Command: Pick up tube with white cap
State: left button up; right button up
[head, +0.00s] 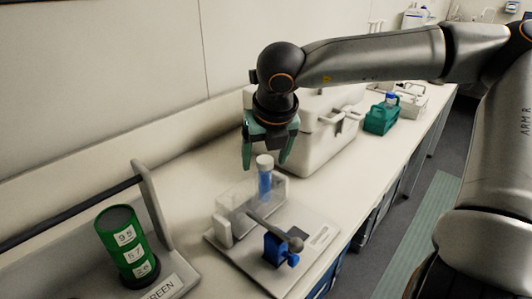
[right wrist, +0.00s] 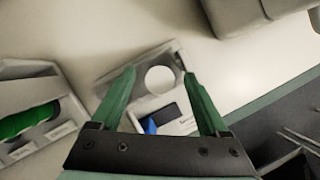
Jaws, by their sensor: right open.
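The tube with a white cap (head: 264,161) stands upright in a clear holder on a light grey stand (head: 240,254); its body looks blue. In the right wrist view the round white cap (right wrist: 159,80) lies between the two fingers, seen from above. My right gripper (head: 266,165) is open, pointing down, with green fingers either side of the cap and slightly above or around it; exact height is hard to tell. The right wrist view also shows my right gripper (right wrist: 165,85) empty. My left gripper is not in view.
A blue block with a grey lever (head: 276,248) is on the stand's front. A green numbered cylinder (head: 127,246) sits in a grey rack at left. A white lidded box (head: 330,135) stands close behind the gripper, with a teal carrier (head: 380,119) beyond.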

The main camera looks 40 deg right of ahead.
grip_shut()
dwell(0.5)
jog(key=shift+w+b, duration=0.15)
jog(key=shift+b, duration=0.3)
dwell(0.7)
grip_release()
dwell(0.4)
jog(key=shift+r, duration=0.1)
jog(key=v, duration=1.2)
jog(key=shift+r, duration=0.2)
